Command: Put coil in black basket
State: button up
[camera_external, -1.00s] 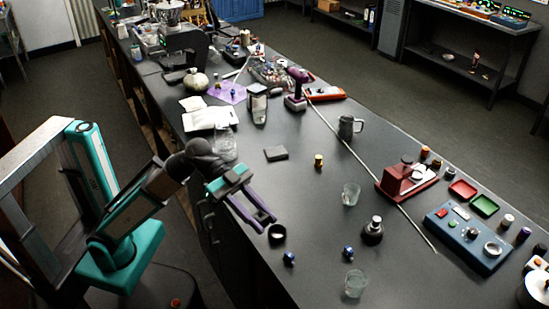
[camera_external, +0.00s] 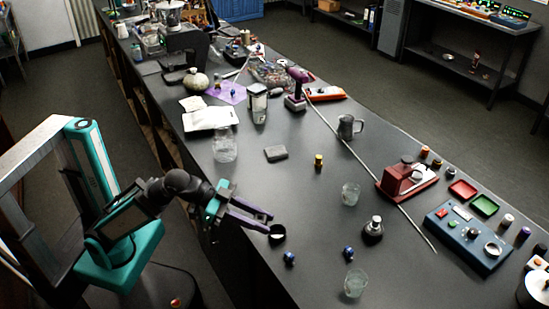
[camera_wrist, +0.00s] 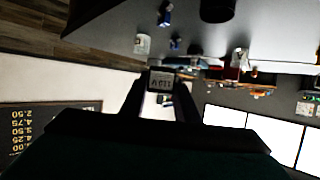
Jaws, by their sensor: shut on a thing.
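My gripper (camera_wrist: 161,88) is shut on a small dark block with a light, upside-down printed label, which looks like the coil (camera_wrist: 161,79). The coil sits between the fingertips. In the external view my gripper (camera_external: 267,222) reaches over the table's near edge, and the coil cannot be made out there. A small round black container, which looks like the black basket (camera_external: 277,233), stands on the table right by the fingertips. A dark round shape at the top of the wrist view (camera_wrist: 217,8) looks like the same basket, apart from the coil.
Two small blue parts (camera_external: 289,258) (camera_external: 348,253) and a glass (camera_external: 355,283) stand near the basket. A glass jar (camera_external: 224,146) stands behind my gripper.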

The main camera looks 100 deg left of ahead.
jog(key=a+n+y, duration=0.1)
jog(key=s+n+y, duration=0.1)
jog(key=shift+s+a+f+g+y, duration=0.1)
jog(key=shift+s+a+g+y, duration=0.05)
jog(key=shift+a+g+y, duration=0.2)
jog(key=s+a+r+n+g+y+p, duration=0.1)
jog(key=s+a+r+n+g+y, duration=0.25)
jog(key=s+n+y, duration=0.2)
jog(key=s+a+r+n+g+y+p, duration=0.1)
jog(key=s+a+r+n+g+y, duration=0.1)
jog(key=s+r+n+g+y, duration=0.3)
notch_tip(320, 180, down, 12)
jog(key=s, duration=0.1)
jog(key=shift+d+n+t+h, duration=0.2)
jog(key=shift+n+t+h, duration=0.1)
jog(key=shift+n+h, duration=0.15)
dwell(0.3)
jog(key=shift+p, duration=0.4)
jog(key=w+p, duration=0.8)
jog(key=p, duration=0.2)
jog(key=shift+a+f+p, duration=0.25)
jog(key=shift+a+p, duration=0.1)
